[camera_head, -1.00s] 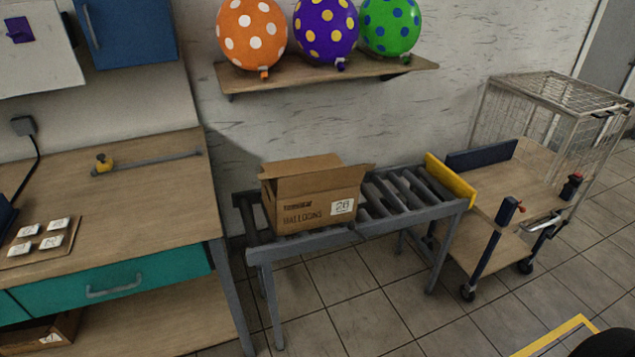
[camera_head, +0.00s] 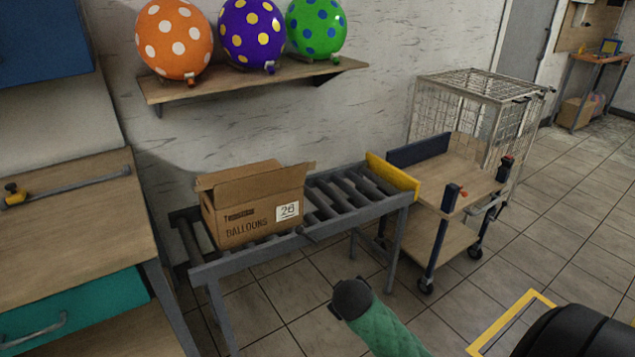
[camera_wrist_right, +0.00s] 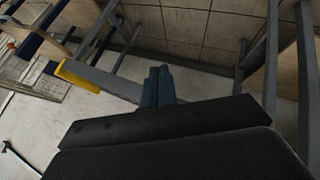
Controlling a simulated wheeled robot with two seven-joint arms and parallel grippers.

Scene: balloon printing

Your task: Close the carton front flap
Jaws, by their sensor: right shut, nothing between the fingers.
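The brown carton (camera_head: 250,222), printed BALLOONS with a white 26 label (camera_head: 288,210), sits on the roller conveyor in the head view. Its top flaps (camera_head: 255,182) are raised. A broad panel slants above the printed face, and a corner sticks out at the right. I cannot tell clearly which raised panel is the front flap. My right gripper (camera_wrist_right: 157,86) shows in the right wrist view, its two blue-grey fingers together and empty. The carton is not clearly visible there. In the head view, my right gripper cannot be made out. My left gripper is not in view.
The conveyor (camera_head: 300,235) has free rollers right of the carton and a yellow end stop (camera_head: 392,176). A cart (camera_head: 445,180) and wire cage (camera_head: 470,105) stand beyond. A workbench (camera_head: 75,220) is at left. A shelf (camera_head: 250,80) with balloons hangs above. Tiled floor lies in front.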

